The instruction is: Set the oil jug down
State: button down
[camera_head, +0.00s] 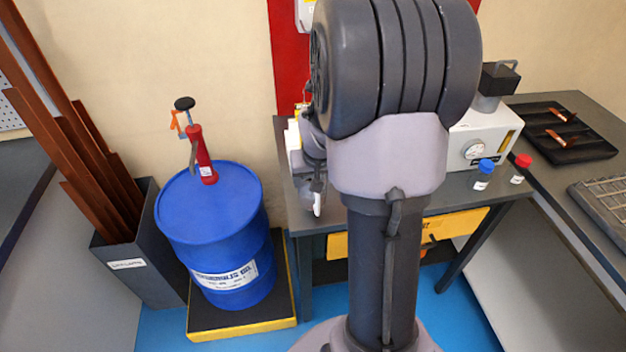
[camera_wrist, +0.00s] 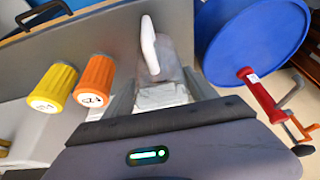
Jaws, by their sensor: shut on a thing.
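The oil jug, pale and translucent with a white spout or handle, is between my gripper's fingers in the wrist view (camera_wrist: 158,72). My gripper (camera_wrist: 160,95) is shut on it. In the head view the jug (camera_head: 318,205) shows in part beside my arm, at the left end of the grey workbench (camera_head: 300,222). Most of my gripper is hidden behind my arm there. I cannot tell whether the jug's base touches the bench top.
A blue drum (camera_head: 212,205) with a red hand pump (camera_head: 201,155) stands left of the bench. A white device with a gauge (camera_head: 482,140) and small bottles (camera_head: 483,175) occupy the bench's right side.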

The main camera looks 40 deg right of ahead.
jog(key=shift+f, duration=0.15)
jog(key=shift+c, duration=1.4)
grip_release()
